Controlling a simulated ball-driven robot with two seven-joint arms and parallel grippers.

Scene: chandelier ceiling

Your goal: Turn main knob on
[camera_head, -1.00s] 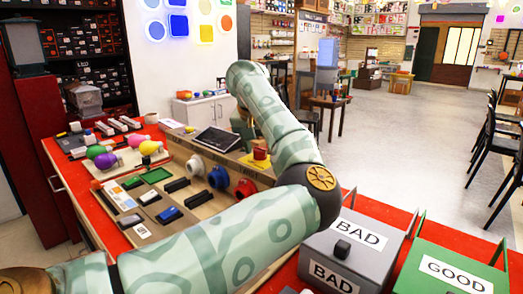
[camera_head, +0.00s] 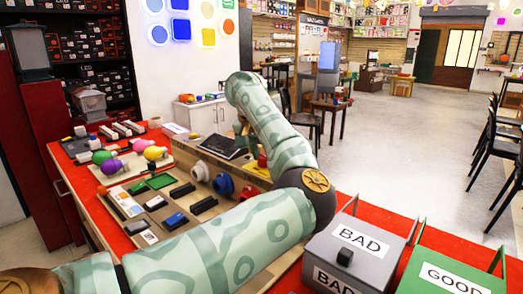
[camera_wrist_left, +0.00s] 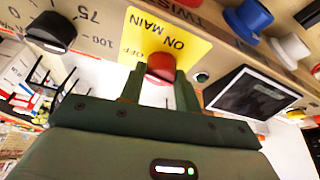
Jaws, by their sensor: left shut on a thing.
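The red main knob (camera_wrist_left: 161,67) sits on a yellow label (camera_wrist_left: 168,38) marked ON, MAIN and OFF, in the left wrist view. My left gripper (camera_wrist_left: 160,78) is shut on this knob, one finger on each side. The fingers hide part of it, and I cannot tell which mark it points to. In the head view the knob (camera_head: 262,160) shows small on the wooden panel (camera_head: 212,158), partly behind my left arm. The dark green left gripper (camera_head: 243,133) is beside it, mostly hidden by the arm. My right gripper is not in view.
Blue (camera_head: 223,184) and white (camera_head: 200,171) sockets stand on the panel. A black screen (camera_head: 222,144) lies near the gripper. Coloured bulbs (camera_head: 112,166) lie at the left. The BAD box (camera_head: 345,257) and GOOD box (camera_head: 445,277) stand at the front right.

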